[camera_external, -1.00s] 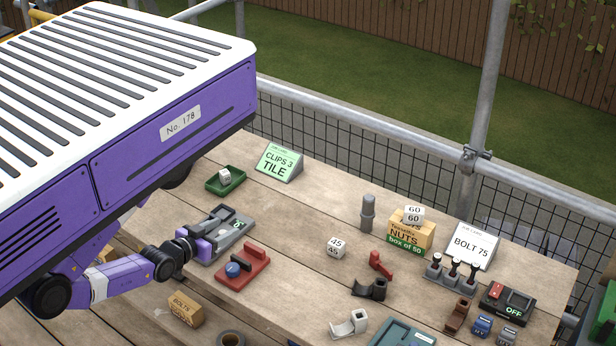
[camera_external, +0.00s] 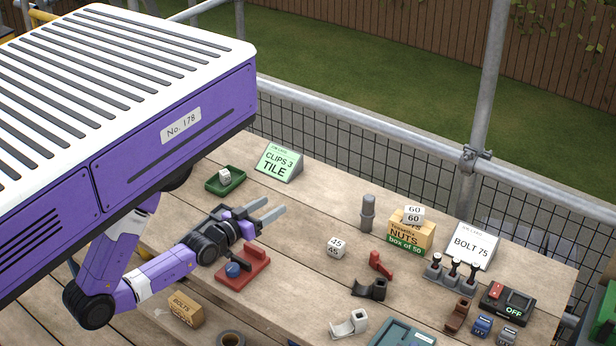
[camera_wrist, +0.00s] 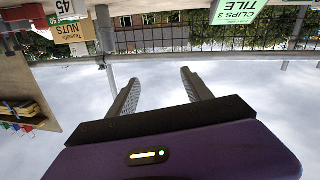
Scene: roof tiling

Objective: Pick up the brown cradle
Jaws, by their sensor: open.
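The brown cradle (camera_external: 458,316) stands at the right front of the wooden bench in the external view, beside a blue connector-like block. My gripper (camera_external: 275,206) is above the left part of the bench, well left of the cradle and apart from it. Its two grey fingers are spread, with nothing between them. In the wrist view the open fingers (camera_wrist: 160,77) point at the sky and railing; I cannot make out the brown cradle there.
Cradles in red (camera_external: 380,264), black (camera_external: 370,288) and white (camera_external: 349,324) stand left of the brown one. The nuts box (camera_external: 405,238), a lever panel (camera_external: 450,275) and a switch box (camera_external: 508,302) stand behind. A red base with a blue knob (camera_external: 243,268) lies below my gripper.

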